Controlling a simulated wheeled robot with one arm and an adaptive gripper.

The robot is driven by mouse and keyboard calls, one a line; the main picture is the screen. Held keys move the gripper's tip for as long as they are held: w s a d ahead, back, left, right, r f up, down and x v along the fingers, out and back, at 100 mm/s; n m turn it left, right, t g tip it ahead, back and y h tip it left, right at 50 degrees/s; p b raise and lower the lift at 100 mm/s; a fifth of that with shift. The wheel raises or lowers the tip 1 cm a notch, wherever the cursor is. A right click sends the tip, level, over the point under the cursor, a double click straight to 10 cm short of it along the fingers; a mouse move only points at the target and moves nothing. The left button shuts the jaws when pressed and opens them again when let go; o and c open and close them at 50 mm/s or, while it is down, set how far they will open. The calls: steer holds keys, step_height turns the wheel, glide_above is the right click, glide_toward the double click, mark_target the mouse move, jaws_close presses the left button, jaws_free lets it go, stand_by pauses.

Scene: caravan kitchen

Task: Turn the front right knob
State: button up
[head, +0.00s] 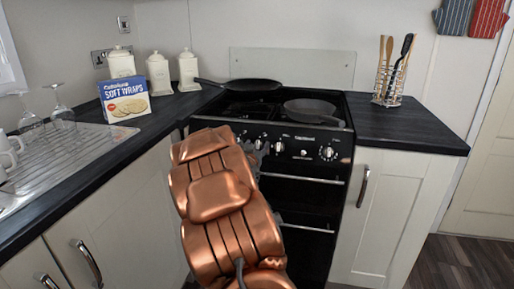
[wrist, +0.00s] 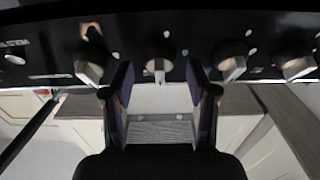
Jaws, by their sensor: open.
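The black cooker (head: 310,166) has a row of silver knobs along its front panel. In the head view the rightmost visible knob (head: 328,153) stands apart from another knob (head: 279,146) further left. In the wrist view several knobs run across the top. My gripper (wrist: 159,82) is open and empty, its two dark fingers pointing at the panel. A middle knob (wrist: 159,68) lies in the gap between the fingertips; I cannot tell whether they touch it. I cannot tell which knob is the front right one. My copper arm hides the gripper and the panel's left part in the head view.
Two dark pans (head: 312,109) (head: 243,84) sit on the hob. A utensil rack (head: 390,86) stands on the right counter (head: 405,124). A soft wraps box (head: 126,101) and white canisters stand at the left. An oven handle (head: 302,179) runs below the panel.

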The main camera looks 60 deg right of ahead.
steer(key=shift+c, duration=0.4)
jaws_close()
